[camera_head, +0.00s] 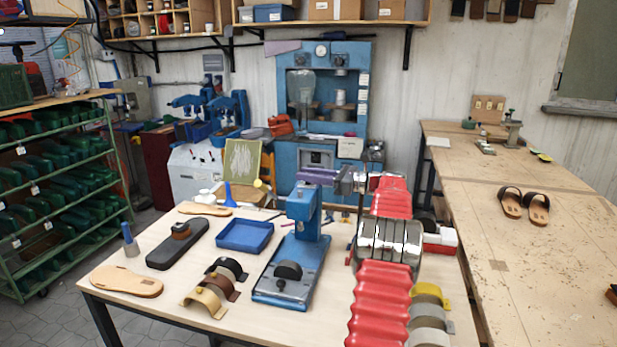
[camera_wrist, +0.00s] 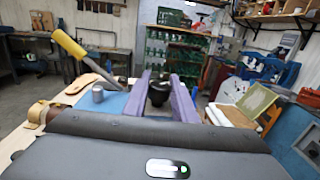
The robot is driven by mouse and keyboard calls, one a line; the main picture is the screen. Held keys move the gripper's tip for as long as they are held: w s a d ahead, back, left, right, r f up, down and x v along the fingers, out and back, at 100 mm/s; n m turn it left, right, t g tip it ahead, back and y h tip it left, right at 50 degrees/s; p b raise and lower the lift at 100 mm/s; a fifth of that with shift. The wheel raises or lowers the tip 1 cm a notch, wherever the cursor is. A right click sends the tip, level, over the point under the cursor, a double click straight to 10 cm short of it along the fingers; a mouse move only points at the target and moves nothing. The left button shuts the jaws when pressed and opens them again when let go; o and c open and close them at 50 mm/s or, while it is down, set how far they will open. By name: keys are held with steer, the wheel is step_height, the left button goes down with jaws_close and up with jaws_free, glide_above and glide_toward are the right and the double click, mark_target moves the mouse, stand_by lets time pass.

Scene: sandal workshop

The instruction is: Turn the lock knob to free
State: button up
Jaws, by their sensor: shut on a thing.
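In the wrist view my gripper (camera_wrist: 160,82) is shut on the black lock knob (camera_wrist: 158,94), which sits between the two fingers. In the head view the knob is hidden by the fingers and column. The knob's turn position cannot be told. A lever with a yellow grip (camera_wrist: 68,43) rises at the left of the wrist view.
On the table (camera_head: 150,318) are a blue tray (camera_head: 245,248), a dark sole-shaped block (camera_head: 172,252), a pale insole (camera_head: 125,281) and several curved straps (camera_head: 205,300). A long workbench (camera_head: 520,250) with sandals (camera_head: 511,203) stands right. A green shelf rack (camera_head: 120,190) stands left.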

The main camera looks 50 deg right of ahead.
steer(key=shift+w+a+n+g+y, duration=0.15)
steer(key=shift+n+g+y, duration=0.95)
steer(key=shift+y, duration=0.8)
steer(key=o, duration=1)
steer(key=shift+t, duration=0.3)
steer(key=shift+o, duration=0.2)
